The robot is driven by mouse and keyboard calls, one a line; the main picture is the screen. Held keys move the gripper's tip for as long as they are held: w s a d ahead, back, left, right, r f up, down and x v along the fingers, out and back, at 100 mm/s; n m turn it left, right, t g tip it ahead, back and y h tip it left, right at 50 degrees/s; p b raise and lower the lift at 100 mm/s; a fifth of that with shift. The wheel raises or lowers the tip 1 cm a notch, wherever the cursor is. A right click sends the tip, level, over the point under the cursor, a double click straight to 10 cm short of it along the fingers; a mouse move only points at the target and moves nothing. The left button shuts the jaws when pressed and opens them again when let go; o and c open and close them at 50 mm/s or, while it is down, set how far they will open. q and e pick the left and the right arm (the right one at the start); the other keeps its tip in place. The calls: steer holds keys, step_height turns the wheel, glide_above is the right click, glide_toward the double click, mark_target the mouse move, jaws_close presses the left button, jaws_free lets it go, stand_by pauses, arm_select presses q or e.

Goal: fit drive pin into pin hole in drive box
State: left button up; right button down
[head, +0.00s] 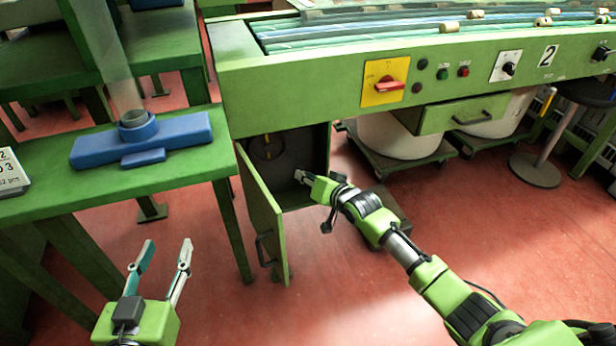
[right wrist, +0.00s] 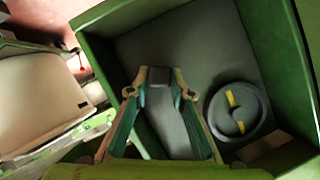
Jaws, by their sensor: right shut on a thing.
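The drive box (head: 318,150) is a dark compartment under the green machine, with its green door (head: 262,215) swung open. Inside it, a round grey disc (right wrist: 238,112) with yellow marks shows to the right of my right gripper in the right wrist view. My right gripper (head: 299,175) reaches to the box opening. It is shut on a grey piece (right wrist: 166,118), seemingly the drive pin, between its fingers; they hide much of it. I cannot make out the pin hole clearly. The gripper is apart from the disc. My left gripper (head: 168,256) is open and empty, low at the left.
A green table (head: 50,190) at the left bears a blue fixture (head: 185,135) with a clear tube. The open door stands left of my right arm. A green drawer (head: 470,114) juts out right of the box. Red floor in front is mostly clear.

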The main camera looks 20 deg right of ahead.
arm_select(q)
steer(key=shift+f, duration=0.2)
arm_select(e)
steer(key=shift+w+d+r, duration=0.1)
steer(key=shift+w+r, duration=0.2)
steer(key=shift+r, duration=0.15)
steer(key=c, duration=1.7)
jaws_free()
steer(key=shift+w+f, duration=0.1)
steer(key=shift+w+a+f, duration=0.25)
steer(key=shift+f, duration=0.2)
arm_select(q)
steer(key=shift+w+a+f, duration=0.1)
steer(key=shift+w+f, duration=0.05)
steer(key=shift+w, duration=0.1)
arm_select(e)
steer(key=shift+s, duration=0.15)
steer(key=shift+s+d, duration=0.1)
steer(key=shift+s+d+r, duration=0.1)
steer(key=shift+s+d, duration=0.05)
steer(key=shift+s, duration=0.35)
steer(key=v, duration=1.1)
steer(key=shift+w+r, duration=0.1)
steer(key=shift+r, duration=0.1)
arm_select(q)
steer(key=shift+s, duration=0.1)
